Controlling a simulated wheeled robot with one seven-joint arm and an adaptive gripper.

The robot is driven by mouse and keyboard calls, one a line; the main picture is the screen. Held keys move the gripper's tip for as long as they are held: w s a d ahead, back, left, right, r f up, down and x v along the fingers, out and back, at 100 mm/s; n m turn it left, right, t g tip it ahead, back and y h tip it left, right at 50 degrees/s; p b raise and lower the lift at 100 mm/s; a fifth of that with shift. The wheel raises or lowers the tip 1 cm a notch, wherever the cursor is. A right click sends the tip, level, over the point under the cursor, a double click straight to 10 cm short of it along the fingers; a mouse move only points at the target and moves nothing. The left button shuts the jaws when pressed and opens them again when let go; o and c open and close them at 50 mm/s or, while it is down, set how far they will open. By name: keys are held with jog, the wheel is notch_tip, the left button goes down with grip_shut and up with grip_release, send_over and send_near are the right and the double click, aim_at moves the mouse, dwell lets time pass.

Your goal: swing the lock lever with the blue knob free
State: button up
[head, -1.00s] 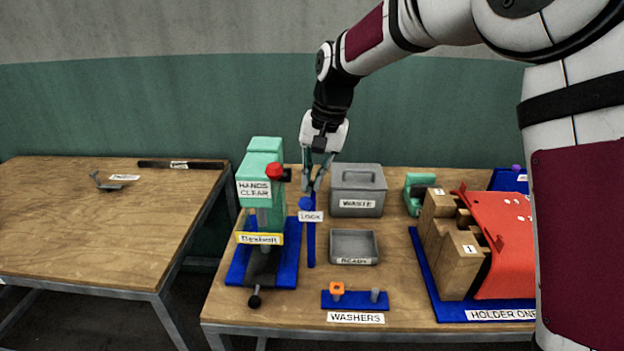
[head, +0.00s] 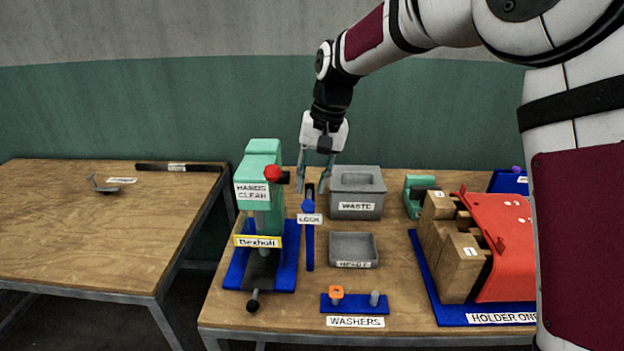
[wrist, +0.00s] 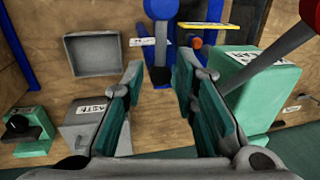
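In the wrist view the knob (wrist: 161,9) is at the top edge, beyond my fingertips. My gripper (head: 313,188) is above and behind the knob, pointing down. Its fingers are spread wide on either side of the lever's line. In the wrist view my gripper (wrist: 158,70) is open and empty, with the rear part of the lever showing between the fingers. No contact with the knob shows.
The press has a red knob (head: 272,173) close to my gripper's left. A grey waste bin (head: 357,207) stands close on its right. A grey tray (head: 354,262), a washer stand (head: 354,308) and a holder with a red cover (head: 499,245) lie further right and forward.

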notch_tip(320, 180, up, 12)
jog(key=d, duration=0.2)
jog(key=shift+d, duration=0.15)
dwell(0.4)
jog(key=shift+s+d, duration=0.1)
jog(key=s+d+r+t+h, duration=0.1)
jog(key=s+d+t, duration=0.1)
jog(key=s+d, duration=0.7)
jog(key=s+d+r+t+h, duration=0.15)
jog(key=s+d, duration=0.35)
jog(key=s, duration=0.9)
jog(key=s+d+f+t, duration=0.2)
jog(key=s+d+f, duration=0.1)
jog(key=s+f, duration=0.3)
jog(key=shift+s+d, duration=0.2)
jog(key=shift+s, duration=0.6)
